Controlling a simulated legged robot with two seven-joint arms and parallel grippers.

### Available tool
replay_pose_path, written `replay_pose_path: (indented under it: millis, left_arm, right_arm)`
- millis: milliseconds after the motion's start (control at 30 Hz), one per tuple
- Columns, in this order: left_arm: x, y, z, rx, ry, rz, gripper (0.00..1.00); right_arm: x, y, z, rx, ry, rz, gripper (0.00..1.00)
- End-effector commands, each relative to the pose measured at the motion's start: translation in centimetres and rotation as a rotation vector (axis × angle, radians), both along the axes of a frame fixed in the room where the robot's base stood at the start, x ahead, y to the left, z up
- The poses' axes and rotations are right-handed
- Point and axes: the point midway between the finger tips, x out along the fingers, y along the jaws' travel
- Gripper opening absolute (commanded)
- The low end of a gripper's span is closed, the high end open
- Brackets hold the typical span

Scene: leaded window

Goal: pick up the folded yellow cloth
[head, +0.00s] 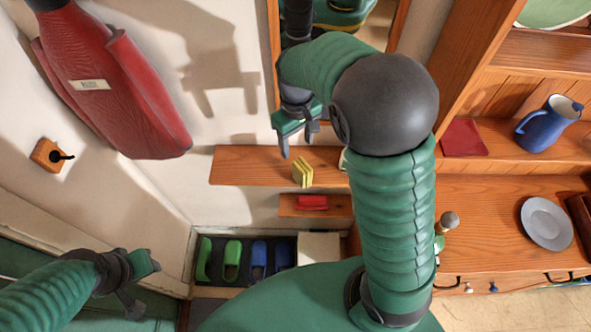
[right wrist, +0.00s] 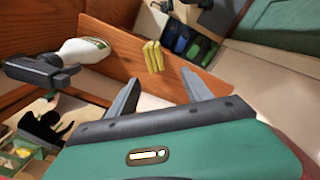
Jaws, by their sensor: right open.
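The folded yellow cloth (head: 302,173) stands on a narrow wooden shelf (head: 240,166) below the framed opening in the wall. It also shows in the right wrist view (right wrist: 153,56), beyond the gap between my fingers. My right gripper (head: 298,142) is open and empty, just above the cloth in the head view and apart from it. In the right wrist view its two fingers (right wrist: 160,92) are spread wide. My left gripper (head: 143,284) is at the lower left, far from the cloth; its jaw opening is not clear.
A white bottle with a dark head (right wrist: 82,50) lies near the cloth, mostly hidden in the head view. A red item (head: 312,202) sits on a smaller shelf below. Slippers (head: 232,258) lie lower. A dresser with a blue jug (head: 548,125) and grey plate (head: 546,222) stands right.

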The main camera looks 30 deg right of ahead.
Motion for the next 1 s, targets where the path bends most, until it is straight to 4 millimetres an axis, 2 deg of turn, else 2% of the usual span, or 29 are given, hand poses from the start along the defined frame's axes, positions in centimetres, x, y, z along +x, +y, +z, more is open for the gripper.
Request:
replay_pose_path:
  millis: [200,333,467,567,633,733,1000]
  left_arm:
    - [0.0,0.0,1.3,0.0,0.0,0.001,0.36]
    - [0.0,0.0,1.7,0.0,-0.001,0.0,0.36]
    - [0.0,0.0,2.0,0.0,0.0,0.0,0.36]
    - [0.0,0.0,3.2,0.0,0.0,0.0,0.36]
    - [0.0,0.0,4.0,0.0,-0.001,0.0,0.36]
    - [0.0,0.0,4.1,0.0,-0.001,0.0,0.36]
    - [0.0,0.0,4.0,0.0,0.0,0.001,0.36]
  right_arm:
    - [-0.4,-1.0,-5.8,0.006,0.007,-0.004,0.58]
    - [-0.5,-1.3,-8.5,0.009,0.004,-0.005,0.58]
    - [-0.4,-1.2,-9.7,0.008,0.001,-0.004,0.58]
    - [-0.8,-1.0,-10.9,0.004,0.006,-0.004,0.58]
    - [-1.1,-0.9,-12.1,0.002,0.006,-0.004,0.58]
    - [-0.9,-0.6,-13.9,0.0,0.003,-0.003,0.58]
    - [-0.8,-0.7,-14.6,0.001,-0.001,-0.003,0.57]
